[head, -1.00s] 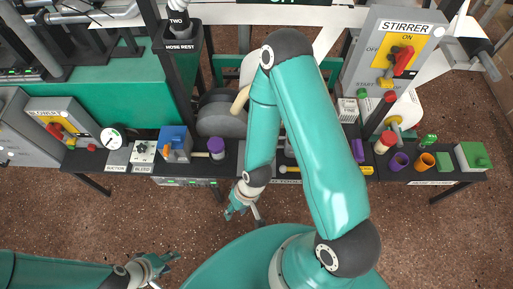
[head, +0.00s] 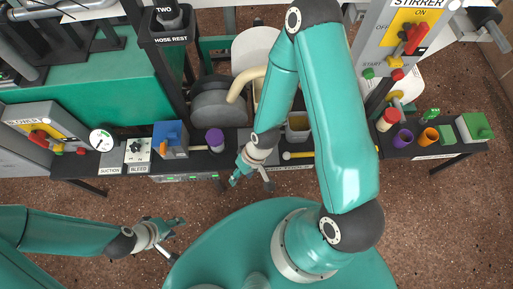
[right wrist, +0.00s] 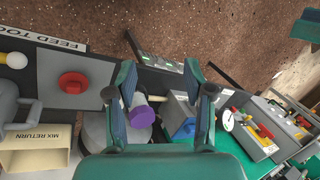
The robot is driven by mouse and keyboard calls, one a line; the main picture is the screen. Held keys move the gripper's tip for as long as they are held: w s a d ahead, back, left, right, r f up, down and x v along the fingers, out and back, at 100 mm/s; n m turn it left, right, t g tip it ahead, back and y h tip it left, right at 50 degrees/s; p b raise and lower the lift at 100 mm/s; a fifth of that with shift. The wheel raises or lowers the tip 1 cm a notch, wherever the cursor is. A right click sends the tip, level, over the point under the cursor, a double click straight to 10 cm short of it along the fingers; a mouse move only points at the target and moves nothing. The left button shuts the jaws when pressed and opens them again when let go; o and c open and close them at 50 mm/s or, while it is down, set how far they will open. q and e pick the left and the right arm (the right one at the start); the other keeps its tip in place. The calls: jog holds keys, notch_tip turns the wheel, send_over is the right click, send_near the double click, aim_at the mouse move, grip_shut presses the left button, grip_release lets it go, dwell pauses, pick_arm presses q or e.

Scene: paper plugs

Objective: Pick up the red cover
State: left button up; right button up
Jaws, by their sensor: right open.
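A red round cover with a raised knob (right wrist: 72,83) sits on a grey block, left in the right wrist view. I cannot see it in the head view, where my right arm hides part of the bench. My right gripper (head: 252,182) is open and empty at the bench's front edge. In the right wrist view its fingers (right wrist: 160,88) stand apart, right of the red cover, with a purple-capped cylinder (right wrist: 140,112) showing between them. My left gripper (head: 175,238) is open and empty over the floor at lower left.
A blue box (head: 170,138) stands left of the purple-capped cylinder. A red-topped jar (head: 387,119), a purple cup (head: 403,138) and an orange cup (head: 428,137) stand at right. The stirrer panel (head: 410,35) rises behind them. Floor in front is clear.

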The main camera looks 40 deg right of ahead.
jog(key=w+d+f+n+g+h+b, duration=0.1)
jog(key=w+d+f+n+b, duration=0.35)
jog(key=w+n+b, duration=0.3)
jog(key=w+d+r+n+h+b, duration=0.1)
jog(key=w+d+n+h+b, duration=0.45)
jog(key=d, duration=0.35)
jog(key=shift+y, duration=0.35)
jog(key=f+b, duration=0.1)
jog(key=f, duration=0.2)
jog(key=d+f+b, duration=0.1)
jog(key=f, duration=0.2)
jog(key=s+f, duration=0.1)
jog(key=f, duration=0.3)
jog(key=shift+d+f+b, duration=0.1)
jog(key=shift+d+b, duration=0.1)
jog(key=shift+b, duration=0.2)
jog(key=shift+d+f+b, duration=0.15)
jog(key=shift+f+b, duration=0.1)
jog(key=shift+f, duration=1.1)
jog(key=shift+d+f+b, duration=0.15)
jog(key=shift+f+b, duration=0.1)
jog(key=shift+f, duration=1.05)
grip_shut()
